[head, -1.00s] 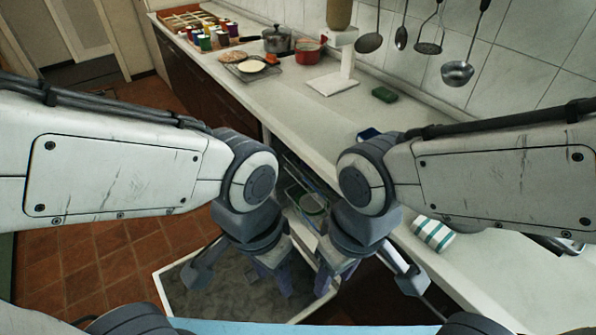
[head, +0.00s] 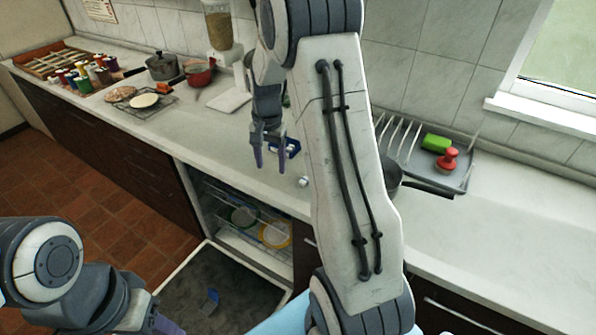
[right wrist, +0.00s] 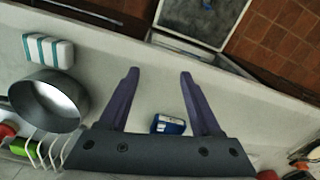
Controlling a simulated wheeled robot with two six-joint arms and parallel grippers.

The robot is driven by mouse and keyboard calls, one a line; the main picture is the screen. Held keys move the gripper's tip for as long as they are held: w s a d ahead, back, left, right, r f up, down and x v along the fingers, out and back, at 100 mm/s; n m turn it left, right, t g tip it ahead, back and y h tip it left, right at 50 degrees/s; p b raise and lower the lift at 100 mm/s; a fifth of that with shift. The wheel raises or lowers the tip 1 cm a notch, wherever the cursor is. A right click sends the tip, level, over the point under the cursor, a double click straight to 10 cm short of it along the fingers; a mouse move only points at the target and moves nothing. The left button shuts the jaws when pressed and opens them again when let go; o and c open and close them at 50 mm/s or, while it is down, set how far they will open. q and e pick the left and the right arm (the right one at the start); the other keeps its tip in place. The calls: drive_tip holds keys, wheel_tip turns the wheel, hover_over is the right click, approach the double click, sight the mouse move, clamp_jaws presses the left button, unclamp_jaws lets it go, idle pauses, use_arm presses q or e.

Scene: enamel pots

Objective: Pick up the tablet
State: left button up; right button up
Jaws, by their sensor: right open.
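My left gripper (head: 160,322) is at the lower left over the open dishwasher door (head: 180,292), mostly cut off by the edge.
A grey pan (right wrist: 48,102) and a green-striped cloth or sponge (right wrist: 48,50) are beside the box. A dish rack (head: 465,178) holds a green sponge (head: 436,143) and a red-handled brush (head: 447,158). The dishwasher (head: 245,225) stands open below. A small blue part (head: 210,300) shows on its door.

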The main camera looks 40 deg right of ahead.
drive_tip(key=d+f+m, duration=0.1)
drive_tip(key=d+f, duration=0.1)
drive_tip(key=d, duration=0.1)
drive_tip(key=d+f+m+p, duration=0.1)
drive_tip(key=d+f, duration=0.2)
drive_tip(key=d+f+m, duration=0.1)
drive_tip(key=d+f, duration=0.1)
drive_tip(key=d, duration=0.2)
drive_tip(key=shift+s+f+m+p, duration=0.1)
drive_tip(key=shift+f+m+p, duration=0.2)
drive_tip(key=shift+m+p, duration=0.1)
drive_tip(key=f, duration=0.1)
drive_tip(key=f+p, duration=0.1)
drive_tip(key=f, duration=0.1)
drive_tip(key=f+p, duration=0.1)
drive_tip(key=f, duration=0.1)
drive_tip(key=shift+w+d+f, duration=0.1)
drive_tip(key=shift+w+d, duration=0.15)
drive_tip(key=shift+d, duration=0.1)
drive_tip(key=shift+f, duration=0.3)
clamp_jaws()
